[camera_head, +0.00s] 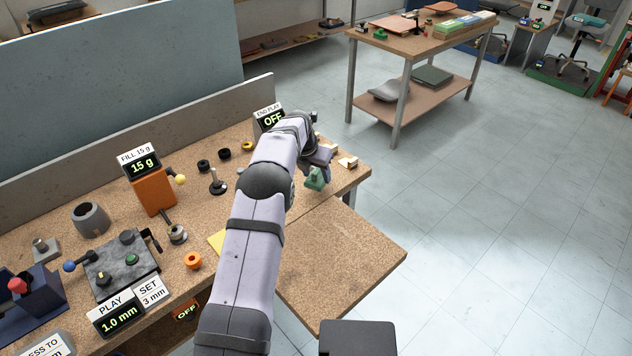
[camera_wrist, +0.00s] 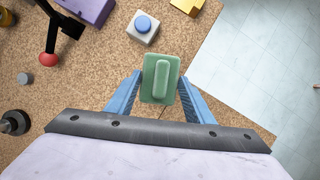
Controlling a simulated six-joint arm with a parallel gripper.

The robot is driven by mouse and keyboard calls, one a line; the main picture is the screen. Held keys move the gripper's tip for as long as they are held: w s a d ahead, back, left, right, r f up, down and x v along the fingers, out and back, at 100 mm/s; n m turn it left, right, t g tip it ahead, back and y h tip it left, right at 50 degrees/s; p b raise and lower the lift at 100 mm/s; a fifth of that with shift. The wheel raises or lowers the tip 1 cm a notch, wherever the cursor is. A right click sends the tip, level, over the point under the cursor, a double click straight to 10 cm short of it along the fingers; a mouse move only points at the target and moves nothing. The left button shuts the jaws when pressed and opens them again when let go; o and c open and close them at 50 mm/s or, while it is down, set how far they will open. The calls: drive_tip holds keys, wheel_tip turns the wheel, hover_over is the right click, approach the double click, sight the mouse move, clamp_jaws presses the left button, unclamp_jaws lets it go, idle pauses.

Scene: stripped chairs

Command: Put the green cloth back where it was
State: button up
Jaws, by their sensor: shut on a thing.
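My gripper (camera_wrist: 160,82) is shut on a green piece (camera_wrist: 160,90), its blue fingers at either side. The piece is rectangular with a raised rounded bar along its middle; it looks stiff, and I cannot tell that it is cloth. In the head view the green piece (camera_head: 317,179) shows at the end of my arm, near the right end of the workbench (camera_head: 215,183). My arm partly hides the gripper there. A flat dark green item (camera_head: 432,75), perhaps folded cloth or a pad, lies on the far table's lower shelf.
A pale block with a blue button (camera_wrist: 143,27) stands close ahead of the gripper. A purple block (camera_wrist: 92,8), a yellow block (camera_wrist: 187,6) and a red-knobbed lever (camera_wrist: 48,58) are around it. An orange dispenser (camera_head: 153,191) stands left. A bare board (camera_head: 345,255) juts from the bench front.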

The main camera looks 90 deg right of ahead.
sight(316, 182)
drive_tip(key=shift+f+p, duration=0.5)
drive_tip(key=shift+f, duration=1.55)
drive_tip(key=shift+f, duration=0.2)
drive_tip(key=o, duration=1)
drive_tip(key=shift+r, duration=0.15)
drive_tip(key=b+v, duration=0.2)
drive_tip(key=v, duration=1)
